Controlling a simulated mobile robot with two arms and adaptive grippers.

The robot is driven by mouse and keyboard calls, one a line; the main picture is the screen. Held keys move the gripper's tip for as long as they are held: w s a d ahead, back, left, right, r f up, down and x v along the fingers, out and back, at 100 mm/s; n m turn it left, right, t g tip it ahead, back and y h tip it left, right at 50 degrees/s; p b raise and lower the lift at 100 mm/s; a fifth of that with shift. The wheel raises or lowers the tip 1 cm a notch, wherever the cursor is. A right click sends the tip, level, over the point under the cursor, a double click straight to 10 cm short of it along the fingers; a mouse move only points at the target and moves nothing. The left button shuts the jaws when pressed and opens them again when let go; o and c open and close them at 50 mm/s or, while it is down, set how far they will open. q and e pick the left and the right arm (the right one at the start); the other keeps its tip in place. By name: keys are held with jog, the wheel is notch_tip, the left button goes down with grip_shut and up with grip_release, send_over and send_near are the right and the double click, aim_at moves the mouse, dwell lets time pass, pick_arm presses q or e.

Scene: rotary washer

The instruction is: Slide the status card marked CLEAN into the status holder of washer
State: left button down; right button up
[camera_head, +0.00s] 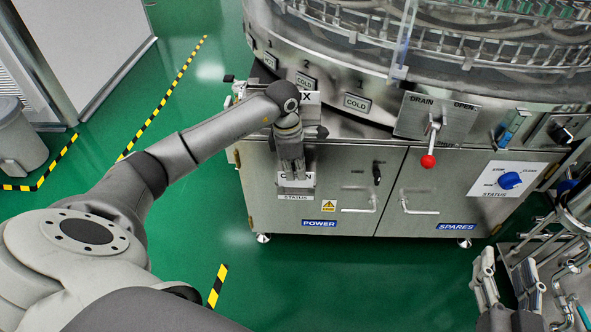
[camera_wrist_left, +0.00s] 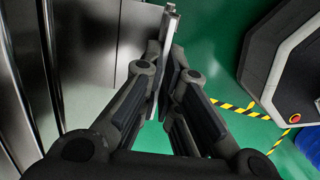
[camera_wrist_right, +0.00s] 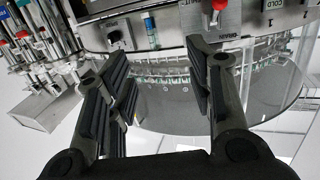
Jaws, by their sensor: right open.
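My left gripper (camera_head: 293,168) points down in front of the washer's lower left cabinet panel. A pale status card (camera_head: 296,181) shows at its fingertips, its lettering mostly hidden by the fingers. The holder spot is just above the STATUS label (camera_head: 296,197); how far the card sits in it I cannot tell. In the left wrist view a thin pale plate (camera_wrist_left: 165,62), seen edge-on, stands between the nearly closed fingers (camera_wrist_left: 163,75). My right gripper (camera_head: 508,285) is at the lower right; in the right wrist view its fingers (camera_wrist_right: 160,75) are apart and empty.
The washer front has a red-knobbed drain lever (camera_head: 428,160), a blue rotary switch (camera_head: 510,180) and door handles (camera_head: 360,207). A rack with tubes (camera_head: 565,250) stands at the lower right. The green floor (camera_head: 350,280) before the washer is clear. A grey bin (camera_head: 18,140) is far left.

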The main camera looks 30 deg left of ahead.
pick_arm(q)
jog(key=shift+f+b, duration=0.3)
jog(key=shift+f, duration=0.2)
pick_arm(e)
jog(key=shift+w+a+r+t+y, duration=0.15)
jog(key=shift+r+t, duration=0.2)
jog(key=shift+r, duration=0.35)
jog(key=shift+a+r+t+y, duration=0.15)
jog(key=shift+r+t, duration=0.2)
jog(key=shift+r, duration=0.3)
jog(key=shift+r, duration=0.3)
pick_arm(q)
jog(key=c, duration=1.6)
grip_release()
pick_arm(e)
jog(key=shift+f, duration=0.1)
pick_arm(q)
jog(key=shift+o, duration=0.2)
jog(key=o, duration=0.4)
